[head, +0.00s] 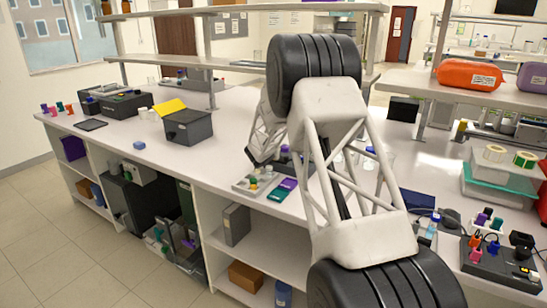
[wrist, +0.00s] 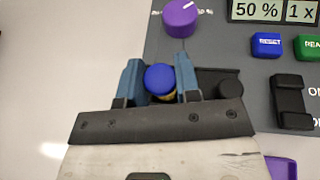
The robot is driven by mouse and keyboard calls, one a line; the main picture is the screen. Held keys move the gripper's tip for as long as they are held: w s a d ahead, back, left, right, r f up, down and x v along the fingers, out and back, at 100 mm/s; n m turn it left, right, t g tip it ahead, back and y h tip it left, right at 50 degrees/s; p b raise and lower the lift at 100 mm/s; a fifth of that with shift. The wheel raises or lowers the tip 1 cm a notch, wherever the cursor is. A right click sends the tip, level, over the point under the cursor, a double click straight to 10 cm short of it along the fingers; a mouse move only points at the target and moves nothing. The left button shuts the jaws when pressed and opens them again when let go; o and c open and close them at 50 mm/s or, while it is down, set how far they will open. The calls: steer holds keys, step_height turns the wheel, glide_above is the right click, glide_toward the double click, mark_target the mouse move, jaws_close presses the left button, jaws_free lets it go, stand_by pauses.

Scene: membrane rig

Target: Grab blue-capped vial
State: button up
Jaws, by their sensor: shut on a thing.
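The blue-capped vial (wrist: 160,77) shows in the wrist view, its round blue cap uppermost and a thin yellowish band just below it. The rest of its body is hidden. My gripper (wrist: 158,68) has its two blue fingers on either side of the vial, shut on it. The vial is beside the edge of a dark grey device (wrist: 215,50). In the head view my arm fills the middle, and I cannot make out the gripper or this vial there.
In the wrist view the device carries a purple knob (wrist: 180,18), a display (wrist: 272,10), a blue button (wrist: 266,45) and a black switch (wrist: 291,100). Bare white bench (wrist: 60,60) lies left. In the head view a dark box (head: 188,127) stands on the bench, with shelves above.

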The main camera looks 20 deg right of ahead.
steer(key=shift+r, duration=0.15)
steer(key=shift+r, duration=1.55)
steer(key=shift+s+r, duration=0.1)
steer(key=shift+s, duration=0.25)
steer(key=s+a+r, duration=0.1)
steer(key=s, duration=1.4)
steer(key=shift+a+r, duration=0.2)
steer(key=shift+a, duration=0.15)
steer(key=shift+s, duration=0.1)
steer(key=shift+a, duration=0.1)
